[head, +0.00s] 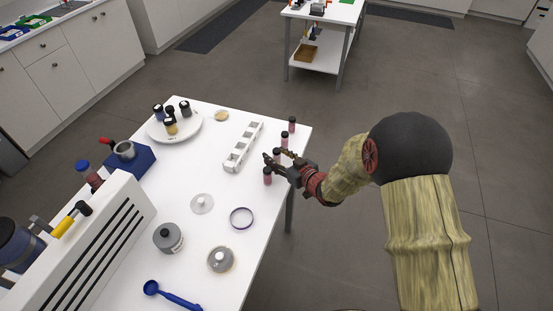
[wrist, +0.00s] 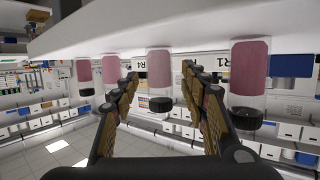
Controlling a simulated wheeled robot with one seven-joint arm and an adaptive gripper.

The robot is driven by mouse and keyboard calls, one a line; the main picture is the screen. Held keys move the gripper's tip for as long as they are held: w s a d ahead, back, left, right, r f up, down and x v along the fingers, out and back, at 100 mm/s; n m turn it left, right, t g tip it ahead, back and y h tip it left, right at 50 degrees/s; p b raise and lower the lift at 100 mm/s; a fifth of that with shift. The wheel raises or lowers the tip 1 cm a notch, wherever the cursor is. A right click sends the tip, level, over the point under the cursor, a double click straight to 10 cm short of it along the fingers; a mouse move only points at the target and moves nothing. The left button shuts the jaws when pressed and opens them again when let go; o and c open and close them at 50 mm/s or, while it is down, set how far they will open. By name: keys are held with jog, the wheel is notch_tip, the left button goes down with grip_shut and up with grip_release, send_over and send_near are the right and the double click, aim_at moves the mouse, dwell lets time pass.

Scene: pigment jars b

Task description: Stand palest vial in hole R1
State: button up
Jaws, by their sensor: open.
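Several pink vials with black caps stand in a row along the table's right edge. In the head view the nearest is one vial (head: 267,176), and the farthest is another (head: 292,126). My gripper (head: 271,158) is open at the row. In the wrist view, where things appear upside down, one pink vial (wrist: 159,72) shows between my open fingers (wrist: 160,80), apart from both. A deeper pink vial (wrist: 249,70) is to its right, and two more (wrist: 111,70) are to its left. I cannot tell surely which is palest.
A round white tray (head: 174,128) with dark jars stands at the back left of the table. A purple ring (head: 241,218), a grey jar (head: 168,238), a lidded dish (head: 221,260) and a blue scoop (head: 172,296) are nearer. Neighbouring vials stand close to my fingers.

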jog(key=shift+w+a+f, duration=0.1)
jog(key=shift+w, duration=0.05)
jog(key=shift+c, duration=1.2)
grip_shut()
